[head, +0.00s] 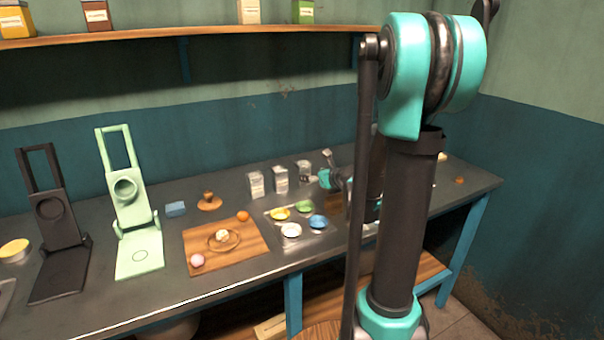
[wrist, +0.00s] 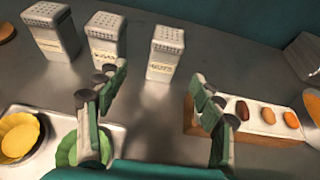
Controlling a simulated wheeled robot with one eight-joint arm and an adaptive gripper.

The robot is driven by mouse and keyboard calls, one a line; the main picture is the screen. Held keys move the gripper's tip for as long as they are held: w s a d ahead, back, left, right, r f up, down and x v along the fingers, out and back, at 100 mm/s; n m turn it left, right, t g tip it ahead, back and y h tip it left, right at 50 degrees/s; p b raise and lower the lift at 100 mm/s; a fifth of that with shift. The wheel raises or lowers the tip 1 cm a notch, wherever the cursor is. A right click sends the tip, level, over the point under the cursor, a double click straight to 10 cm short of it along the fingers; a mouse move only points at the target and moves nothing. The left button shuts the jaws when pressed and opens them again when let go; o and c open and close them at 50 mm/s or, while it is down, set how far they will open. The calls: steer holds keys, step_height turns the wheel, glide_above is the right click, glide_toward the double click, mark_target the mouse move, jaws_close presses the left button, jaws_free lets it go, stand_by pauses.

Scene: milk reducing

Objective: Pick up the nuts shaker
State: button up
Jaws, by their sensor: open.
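Three pale shakers with perforated tops stand upright in a row. In the wrist view, the right shaker (wrist: 166,52) has a small blurred label that seems to read "nuts"; it also shows in the head view (head: 304,170). The middle shaker (wrist: 106,38) and the left shaker (wrist: 52,30) carry labels I cannot read surely. My gripper (wrist: 158,78) is open and empty, its teal and grey fingers spread either side of the right shaker's line, with the shaker beyond the fingertips. In the head view my gripper (head: 328,177) is just right of that shaker, partly hidden by my arm.
A metal tray (head: 268,226) holds several coloured bowls in front of the shakers. A wooden board (head: 205,255) with food lies to its left. A wooden-edged holder (wrist: 190,118) with oval items sits right of my gripper. Green and black stands occupy the counter's left.

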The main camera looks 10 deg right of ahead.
mark_target(304, 173)
steer(key=x, duration=0.9)
steer(key=shift+w, duration=0.1)
steer(key=shift+d+x, duration=0.15)
steer(key=shift+x, duration=1.2)
steer(key=shift+d+x, duration=0.15)
steer(key=shift+x, duration=1.25)
steer(key=shift+w, duration=0.1)
steer(key=shift+r, duration=0.1)
steer(key=shift+c, duration=0.4)
steer(key=c, duration=1.3)
steer(key=shift+c, duration=0.2)
